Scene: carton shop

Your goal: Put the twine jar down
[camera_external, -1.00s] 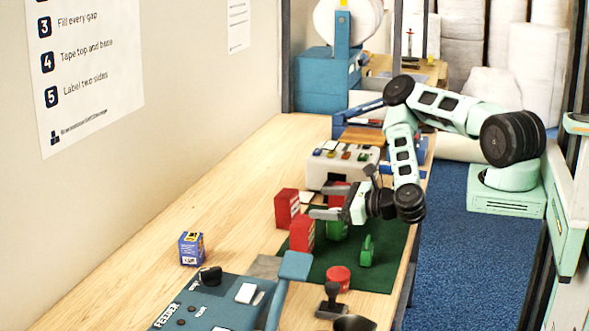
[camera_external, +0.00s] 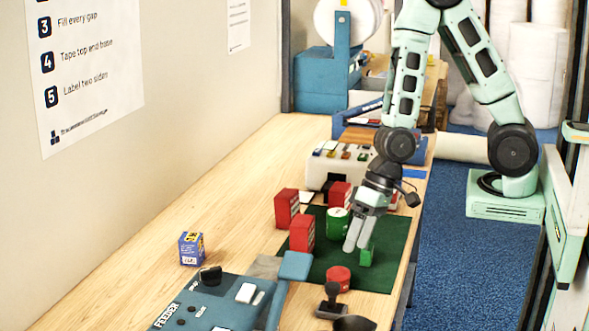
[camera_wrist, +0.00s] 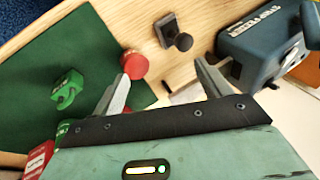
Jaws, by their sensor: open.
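A green jar with a pale top (camera_external: 337,223), which I take to be the twine jar, stands upright on the dark green mat (camera_external: 395,240). A sliver of green at the lower left of the wrist view (camera_wrist: 62,130) may be the same jar, mostly cut off by my gripper. My gripper (camera_external: 356,245) points down over the mat, to the right of the jar. Its two fingers (camera_wrist: 160,80) are apart with nothing between them.
A green padlock-shaped piece (camera_external: 366,256) stands close to my fingertips. A red cylinder (camera_external: 339,278) and a dark stamp (camera_external: 331,301) are nearer. Red boxes (camera_external: 302,233) stand left of the jar. The blue feeder (camera_external: 215,300) is at front left.

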